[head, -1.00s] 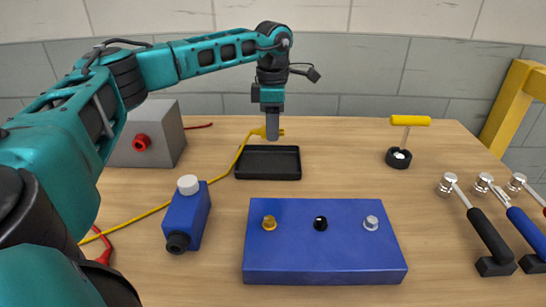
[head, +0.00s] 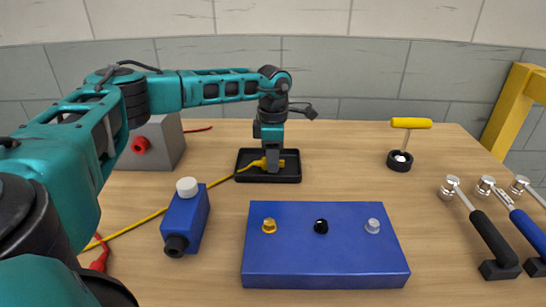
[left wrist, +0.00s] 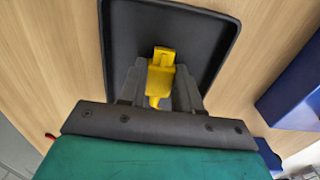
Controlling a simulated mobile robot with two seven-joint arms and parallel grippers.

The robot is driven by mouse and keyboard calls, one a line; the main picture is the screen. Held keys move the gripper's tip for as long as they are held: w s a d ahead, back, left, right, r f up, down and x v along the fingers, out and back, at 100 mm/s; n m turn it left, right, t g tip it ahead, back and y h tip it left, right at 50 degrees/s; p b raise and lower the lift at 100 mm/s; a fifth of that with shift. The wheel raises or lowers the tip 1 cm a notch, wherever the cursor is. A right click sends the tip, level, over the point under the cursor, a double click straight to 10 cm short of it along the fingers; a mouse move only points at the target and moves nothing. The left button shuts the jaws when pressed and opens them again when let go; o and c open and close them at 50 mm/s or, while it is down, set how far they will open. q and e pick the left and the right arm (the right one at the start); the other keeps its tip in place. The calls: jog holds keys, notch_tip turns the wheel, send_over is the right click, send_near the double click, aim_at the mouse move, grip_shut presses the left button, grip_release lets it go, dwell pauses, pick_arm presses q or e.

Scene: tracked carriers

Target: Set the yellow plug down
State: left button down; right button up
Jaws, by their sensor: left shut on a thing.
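The yellow plug (head: 281,163) is between the fingers of my left gripper (head: 272,168), low over the black tray (head: 292,178). In the left wrist view the plug (left wrist: 161,72) sits between the two fingertips of the left gripper (left wrist: 160,85), inside the outline of the tray (left wrist: 205,35). I cannot tell whether the plug touches the tray floor. Its yellow cable (head: 150,214) runs left and forward across the table. My right gripper is not in view.
A blue block with three knobs (head: 325,265) lies in front of the tray. A blue bottle-like part (head: 186,220) and a grey box with a red socket (head: 165,148) are left. A yellow-handled tool (head: 410,123) and several hammer-like tools (head: 490,235) are right.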

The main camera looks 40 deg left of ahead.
pick_arm(q)
jog(key=c, duration=0.8)
grip_release()
notch_tip(320, 180, up, 12)
jog(key=shift+r+p, duration=0.15)
jog(key=shift+p, duration=0.6)
jog(key=shift+s+d, duration=0.1)
